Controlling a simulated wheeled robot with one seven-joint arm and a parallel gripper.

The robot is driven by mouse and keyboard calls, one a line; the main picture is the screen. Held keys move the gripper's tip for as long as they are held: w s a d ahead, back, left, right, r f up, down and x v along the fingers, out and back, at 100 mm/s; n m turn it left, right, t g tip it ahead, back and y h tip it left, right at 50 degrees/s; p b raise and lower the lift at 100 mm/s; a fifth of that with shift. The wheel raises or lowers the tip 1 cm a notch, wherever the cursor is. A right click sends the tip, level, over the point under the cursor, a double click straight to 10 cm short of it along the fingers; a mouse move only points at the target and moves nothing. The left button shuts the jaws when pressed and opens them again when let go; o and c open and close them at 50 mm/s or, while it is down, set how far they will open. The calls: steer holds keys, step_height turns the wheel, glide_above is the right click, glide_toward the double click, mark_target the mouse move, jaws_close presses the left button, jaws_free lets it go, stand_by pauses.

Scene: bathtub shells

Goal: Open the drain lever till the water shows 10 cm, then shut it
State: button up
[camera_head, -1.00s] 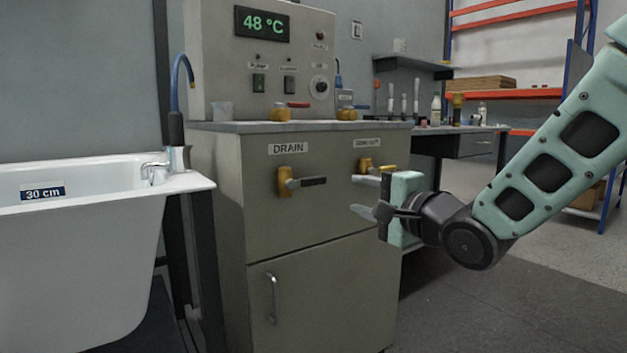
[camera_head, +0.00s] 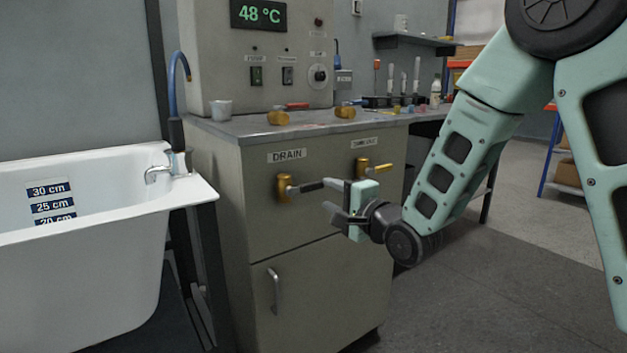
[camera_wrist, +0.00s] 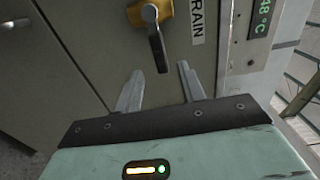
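The drain lever (camera_head: 308,186) has a brass valve body and a dark handle, below the DRAIN label (camera_head: 287,155) on the cabinet front. The handle points right, nearly level. In the wrist view the lever (camera_wrist: 157,45) lies ahead of my gripper, its end near the gap between the fingertips. My gripper (camera_head: 328,195) is open and empty, just right of the handle's end. I cannot tell whether they touch. The white tub (camera_head: 80,275) at left has 30, 25 and partly hidden 20 cm marks (camera_head: 50,204) inside. I cannot make out the water surface; lower marks are hidden by the rim.
A cabinet door handle (camera_head: 273,290) is below. The counter (camera_head: 330,126) holds a cup (camera_head: 221,110) and brass parts. The floor at right is clear.

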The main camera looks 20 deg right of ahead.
mark_target(315, 187)
steer(key=x, duration=0.7)
steer(key=shift+w, duration=0.15)
steer(key=shift+f+p, duration=0.1)
steer(key=shift+p, duration=0.2)
jaws_close()
